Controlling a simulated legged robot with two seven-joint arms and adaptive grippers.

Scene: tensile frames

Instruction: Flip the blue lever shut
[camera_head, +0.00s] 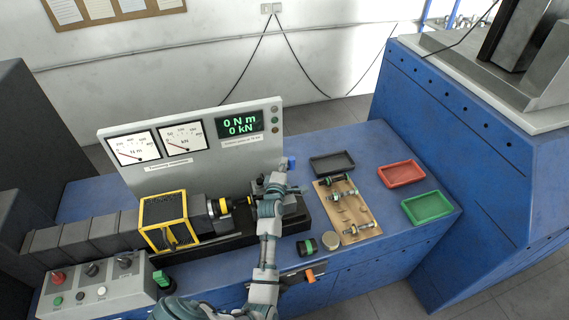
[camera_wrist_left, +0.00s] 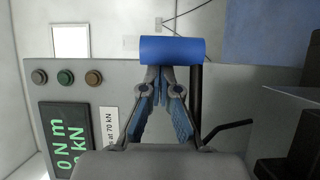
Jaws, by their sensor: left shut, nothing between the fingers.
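The blue lever's handle (camera_head: 291,162) shows in the head view beyond my left gripper, at the right end of the test machine (camera_head: 237,236). In the left wrist view the handle is a blue cylinder (camera_wrist_left: 171,50) just past the fingertips, with a dark rod (camera_wrist_left: 196,100) running from its right end. My left gripper (camera_head: 281,184) is shut and empty; its fingertips (camera_wrist_left: 162,73) meet at the handle's lower edge in the wrist view. I cannot tell whether they touch it. My left arm and gripper hide part of the machine behind them. My right gripper is not in view.
The gauge panel (camera_head: 198,188) stands behind the machine. A wooden board with metal specimens (camera_head: 337,183) lies to the right, near black (camera_head: 332,163), red (camera_head: 401,174) and green (camera_head: 427,207) trays. A control box (camera_head: 95,291) stands at front left.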

